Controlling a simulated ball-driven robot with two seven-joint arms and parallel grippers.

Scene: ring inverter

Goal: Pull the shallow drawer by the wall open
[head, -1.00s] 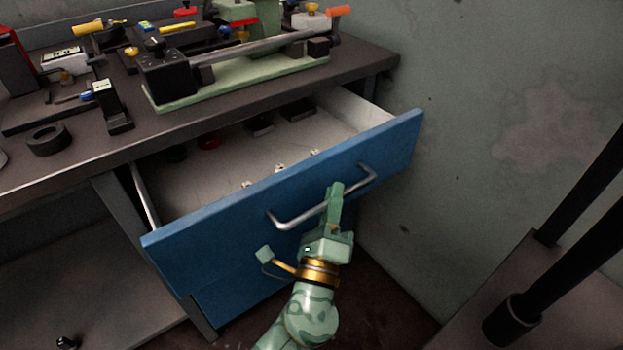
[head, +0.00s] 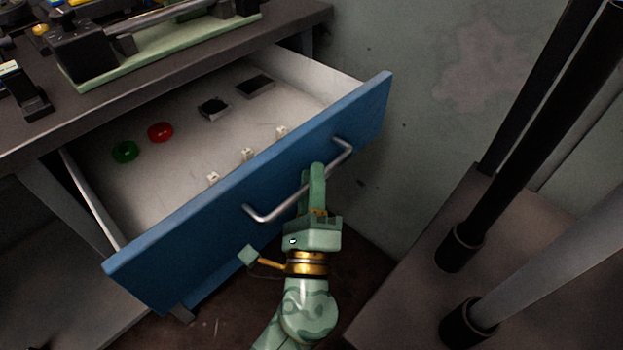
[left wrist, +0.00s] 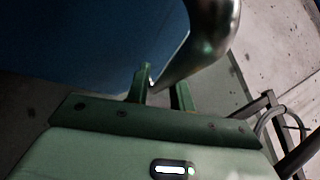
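The blue-fronted shallow drawer (head: 190,235) under the workbench, beside the wall, stands well open, its pale inside showing. Its silver bar handle (head: 275,211) runs across the front. My green left gripper (head: 316,183) is at the handle's right part, the bar passing between its fingers. The exact finger contact is partly hidden. My right gripper is not in view.
In the drawer lie a green ring (head: 124,152), a red ring (head: 160,132), two dark blocks and several small white pieces. The workbench top (head: 200,62) carries tools. The wall (head: 400,90) is close on the right. Dark floor shows below the drawer.

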